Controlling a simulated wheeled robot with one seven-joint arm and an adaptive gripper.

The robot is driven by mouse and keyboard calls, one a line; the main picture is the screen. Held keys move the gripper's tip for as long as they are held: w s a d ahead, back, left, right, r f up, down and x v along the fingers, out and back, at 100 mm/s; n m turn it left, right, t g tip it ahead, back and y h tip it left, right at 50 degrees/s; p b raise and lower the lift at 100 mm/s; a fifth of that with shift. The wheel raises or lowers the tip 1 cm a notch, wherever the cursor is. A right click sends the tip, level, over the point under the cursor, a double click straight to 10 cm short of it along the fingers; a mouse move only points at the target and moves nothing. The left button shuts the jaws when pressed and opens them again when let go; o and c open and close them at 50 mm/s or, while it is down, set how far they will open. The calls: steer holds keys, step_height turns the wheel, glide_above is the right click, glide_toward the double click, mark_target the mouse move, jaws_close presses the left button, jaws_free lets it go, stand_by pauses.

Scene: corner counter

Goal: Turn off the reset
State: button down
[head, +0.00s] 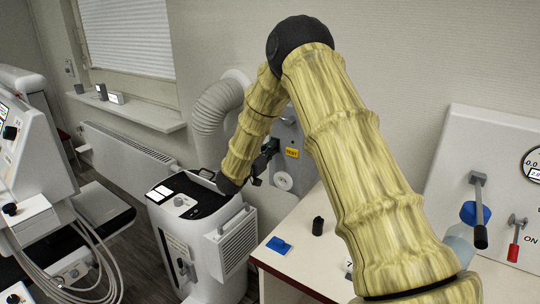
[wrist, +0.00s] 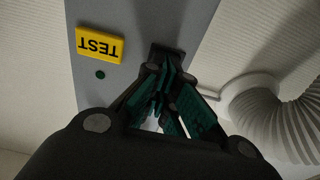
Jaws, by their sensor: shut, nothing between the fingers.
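A grey panel (head: 288,136) stands against the wall behind my arm, with a yellow label (head: 292,153) on it. In the wrist view the label (wrist: 99,45) appears upside down and reads TEST; no label reading "reset" is legible. A dark switch-like part (wrist: 158,52) sits on the grey panel (wrist: 130,15), mostly hidden by my fingers. My gripper (head: 268,152) is shut and empty. In the wrist view its fingertips (wrist: 165,72) are right in front of or at the dark part; contact cannot be told. A small green dot (wrist: 100,74) is below the label.
A white wheeled machine (head: 205,235) stands below my gripper. A ribbed hose (head: 212,120) runs left of the panel and shows in the wrist view (wrist: 280,115). A table (head: 300,245) holds a blue item (head: 279,245) and a black cylinder (head: 318,226). A lever panel (head: 495,150) is at right.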

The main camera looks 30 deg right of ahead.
steer(key=shift+d+r+p, duration=0.1)
steer(key=shift+r+p, duration=0.05)
steer(key=shift+p, duration=0.15)
steer(key=b+v, duration=0.3)
steer(key=v, duration=1.1)
steer(key=shift+w, duration=0.1)
